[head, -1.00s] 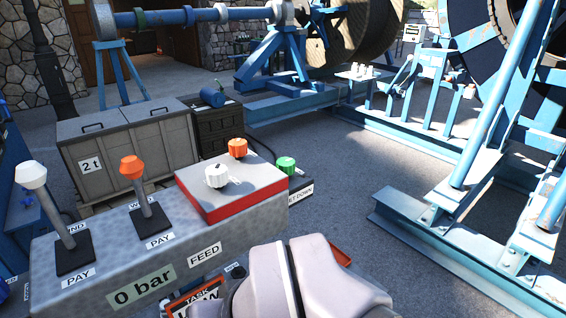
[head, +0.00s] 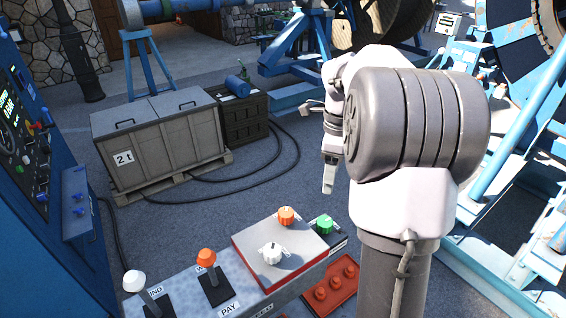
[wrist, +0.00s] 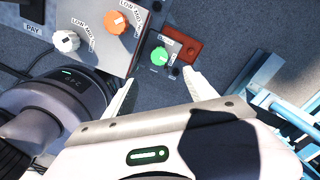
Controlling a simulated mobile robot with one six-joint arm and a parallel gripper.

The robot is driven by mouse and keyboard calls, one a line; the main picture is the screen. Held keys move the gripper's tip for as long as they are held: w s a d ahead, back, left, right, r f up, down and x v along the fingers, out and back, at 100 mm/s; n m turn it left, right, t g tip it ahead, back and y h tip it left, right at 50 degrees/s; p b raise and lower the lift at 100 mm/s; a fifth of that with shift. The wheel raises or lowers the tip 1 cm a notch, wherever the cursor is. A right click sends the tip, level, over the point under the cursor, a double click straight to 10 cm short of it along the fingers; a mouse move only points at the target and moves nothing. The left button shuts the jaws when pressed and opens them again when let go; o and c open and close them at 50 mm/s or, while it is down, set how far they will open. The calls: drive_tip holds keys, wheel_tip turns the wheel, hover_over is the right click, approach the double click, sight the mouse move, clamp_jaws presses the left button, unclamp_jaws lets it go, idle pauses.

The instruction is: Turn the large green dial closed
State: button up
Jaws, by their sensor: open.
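The green dial (head: 324,224) is a ribbed round knob at the right end of the grey console, beside a raised red-edged panel. In the wrist view the green dial (wrist: 159,56) sits on a small dark plate, with a light mark on its top. My gripper (head: 328,188) hangs above and behind the console, pointing down, apart from the dial. In the wrist view my gripper (wrist: 161,88) has its two fingers spread wide and empty, with the dial showing between and beyond the tips.
A white dial (head: 271,252) and an orange dial (head: 286,215) stand on the raised panel close by. An orange lever (head: 206,262) and a white lever (head: 134,283) rise at left. A red tray (head: 335,287) lies right of the console. A grey crate (head: 160,140) stands behind.

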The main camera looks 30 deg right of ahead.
sight(325, 221)
wheel_tip(325, 221, down, 18)
drive_tip(key=shift+s+r+b, duration=0.1)
drive_tip(key=shift+r+b, duration=0.05)
drive_tip(key=shift+b, duration=0.95)
drive_tip(key=c, duration=1.4)
